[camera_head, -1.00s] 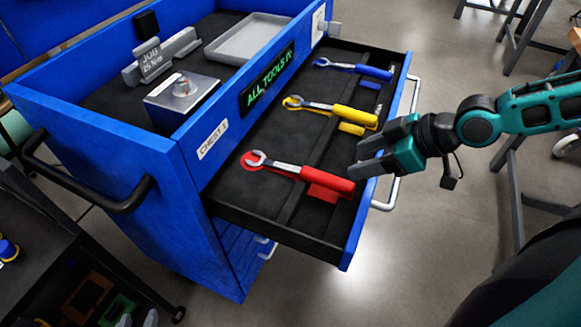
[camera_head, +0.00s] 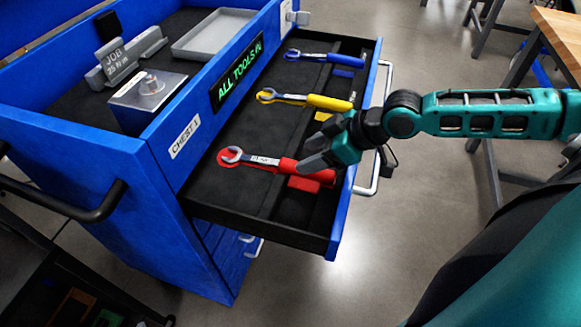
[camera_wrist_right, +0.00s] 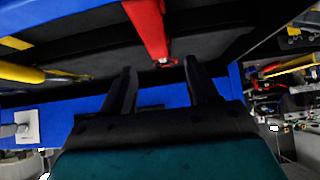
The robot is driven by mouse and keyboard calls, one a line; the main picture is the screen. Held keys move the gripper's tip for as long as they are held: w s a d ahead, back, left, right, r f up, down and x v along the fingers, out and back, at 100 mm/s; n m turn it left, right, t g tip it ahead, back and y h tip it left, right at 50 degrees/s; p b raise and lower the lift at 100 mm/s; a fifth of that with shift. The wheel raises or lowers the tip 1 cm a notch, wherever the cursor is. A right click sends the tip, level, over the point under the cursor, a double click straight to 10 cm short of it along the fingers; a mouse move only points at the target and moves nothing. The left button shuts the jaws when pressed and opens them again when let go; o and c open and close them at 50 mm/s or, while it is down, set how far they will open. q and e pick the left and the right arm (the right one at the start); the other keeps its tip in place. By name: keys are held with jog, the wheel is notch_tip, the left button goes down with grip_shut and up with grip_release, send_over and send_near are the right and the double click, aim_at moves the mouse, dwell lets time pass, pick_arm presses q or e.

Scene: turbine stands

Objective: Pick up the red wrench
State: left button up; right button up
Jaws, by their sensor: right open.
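The red wrench (camera_head: 264,161) lies in the open drawer, its silver open end to the left and its red handle to the right. My right gripper (camera_head: 308,152) is open and empty, just above and by the wrench's handle; its fingers partly cover that area. In the right wrist view, the red handle (camera_wrist_right: 148,28) is ahead of the two spread fingers (camera_wrist_right: 160,82), roughly between them; I cannot tell whether they touch it. My left gripper is not in view.
The drawer (camera_head: 262,228) of the blue chest also holds a yellow wrench (camera_head: 325,102) and a blue wrench (camera_head: 343,59), behind the red one. A silver drawer handle (camera_head: 374,184) sticks out at the drawer's front. Grey floor is clear in front.

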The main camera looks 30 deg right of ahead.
aim_at(291, 163)
jog(key=shift+b+x, duration=0.3)
jog(key=shift+x, duration=2.35)
jog(key=shift+d, duration=0.1)
grip_shut()
